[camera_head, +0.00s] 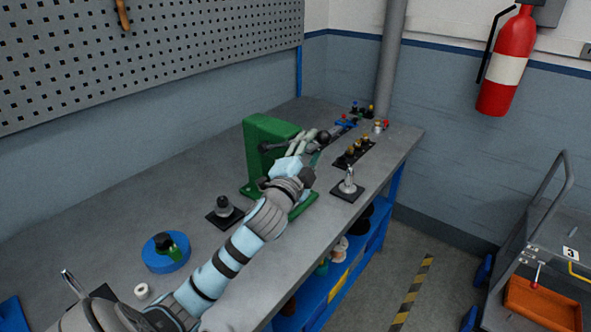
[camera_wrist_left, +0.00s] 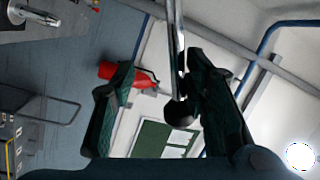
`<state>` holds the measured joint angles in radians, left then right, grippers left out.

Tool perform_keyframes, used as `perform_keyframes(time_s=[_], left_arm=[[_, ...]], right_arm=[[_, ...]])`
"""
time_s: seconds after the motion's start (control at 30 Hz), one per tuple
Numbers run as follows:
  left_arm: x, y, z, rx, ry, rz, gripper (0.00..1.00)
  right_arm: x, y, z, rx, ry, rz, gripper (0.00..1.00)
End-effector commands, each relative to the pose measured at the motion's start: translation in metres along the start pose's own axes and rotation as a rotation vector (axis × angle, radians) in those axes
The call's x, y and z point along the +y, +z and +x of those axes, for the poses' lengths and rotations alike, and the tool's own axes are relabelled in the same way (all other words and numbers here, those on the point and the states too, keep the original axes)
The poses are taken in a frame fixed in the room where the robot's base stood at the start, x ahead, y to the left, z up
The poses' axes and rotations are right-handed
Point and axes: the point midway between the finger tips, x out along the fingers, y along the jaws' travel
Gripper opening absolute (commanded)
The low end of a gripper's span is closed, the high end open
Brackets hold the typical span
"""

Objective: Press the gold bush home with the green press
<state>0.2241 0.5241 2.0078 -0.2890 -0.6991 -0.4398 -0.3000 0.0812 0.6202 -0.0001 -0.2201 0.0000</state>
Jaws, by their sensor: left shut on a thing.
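The green press (camera_head: 262,138) stands on the grey bench. Its lever ends in a black ball knob (camera_head: 323,137). My left gripper (camera_head: 312,141) is at the lever, in front of the press, and is shut on it near the knob. In the left wrist view, the metal lever rod (camera_wrist_left: 173,45) and its black knob (camera_wrist_left: 180,114) lie between the dark fingers of my left gripper (camera_wrist_left: 155,100). My arm hides much of the press's lower part. I cannot make out the gold bush in the press. My right gripper is not in view.
A metal fixture on a black plate (camera_head: 348,190) stands right of the press, another (camera_head: 223,211) left of it. A black rack (camera_head: 354,152) holds small gold and dark parts. A blue round tray (camera_head: 166,259) and white ring (camera_head: 142,291) lie on the near bench.

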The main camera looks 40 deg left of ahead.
Motion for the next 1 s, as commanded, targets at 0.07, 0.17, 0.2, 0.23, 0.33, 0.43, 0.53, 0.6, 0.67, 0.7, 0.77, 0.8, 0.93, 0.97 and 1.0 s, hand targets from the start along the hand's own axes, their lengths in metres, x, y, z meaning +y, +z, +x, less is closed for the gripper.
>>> perform_keyframes(time_s=[0.07, 0.17, 0.2, 0.23, 0.33, 0.43, 0.53, 0.6, 0.67, 0.7, 0.77, 0.8, 0.93, 0.97, 1.0], left_arm=[[0.002, 0.001, -0.009, -0.002, 0.008, 0.0, 0.32], [0.002, 0.001, -0.019, -0.003, 0.009, -0.001, 0.32], [0.003, 0.001, -0.024, -0.003, 0.009, 0.0, 0.32], [0.002, 0.001, -0.027, -0.002, 0.008, 0.0, 0.32], [0.002, 0.0, -0.037, -0.002, 0.007, 0.0, 0.32], [0.001, 0.0, -0.047, -0.001, 0.006, 0.001, 0.32], [0.0, -0.001, -0.058, 0.0, 0.005, 0.001, 0.32], [0.0, -0.001, -0.065, 0.0, 0.005, 0.0, 0.32], [-0.001, -0.001, -0.071, 0.001, 0.004, 0.0, 0.32], [-0.001, -0.001, -0.076, 0.001, 0.004, 0.001, 0.32], [-0.001, -0.001, -0.082, 0.0, 0.004, 0.0, 0.32], [-0.001, -0.001, -0.086, 0.0, 0.003, 0.001, 0.32], [-0.001, -0.002, -0.099, 0.001, 0.003, 0.0, 0.32], [-0.001, -0.002, -0.103, 0.001, 0.003, 0.0, 0.32], [-0.001, -0.002, -0.107, 0.001, 0.003, 0.0, 0.32]], right_arm=[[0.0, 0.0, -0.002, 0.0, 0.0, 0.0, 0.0], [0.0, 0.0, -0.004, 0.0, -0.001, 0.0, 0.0], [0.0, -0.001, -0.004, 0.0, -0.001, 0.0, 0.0], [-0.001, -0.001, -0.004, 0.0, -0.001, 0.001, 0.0], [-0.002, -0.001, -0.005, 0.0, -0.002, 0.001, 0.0], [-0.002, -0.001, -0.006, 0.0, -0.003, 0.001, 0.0], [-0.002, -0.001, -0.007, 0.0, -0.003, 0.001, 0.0], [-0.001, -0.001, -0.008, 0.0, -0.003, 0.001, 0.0], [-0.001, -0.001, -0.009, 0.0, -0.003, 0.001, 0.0], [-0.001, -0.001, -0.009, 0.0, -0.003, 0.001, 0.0], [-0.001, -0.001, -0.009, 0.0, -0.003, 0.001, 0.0], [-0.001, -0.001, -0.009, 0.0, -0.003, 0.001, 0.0], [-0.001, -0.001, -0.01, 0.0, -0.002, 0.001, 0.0], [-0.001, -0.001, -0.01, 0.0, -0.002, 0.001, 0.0], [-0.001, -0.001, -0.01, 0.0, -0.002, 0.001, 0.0]])
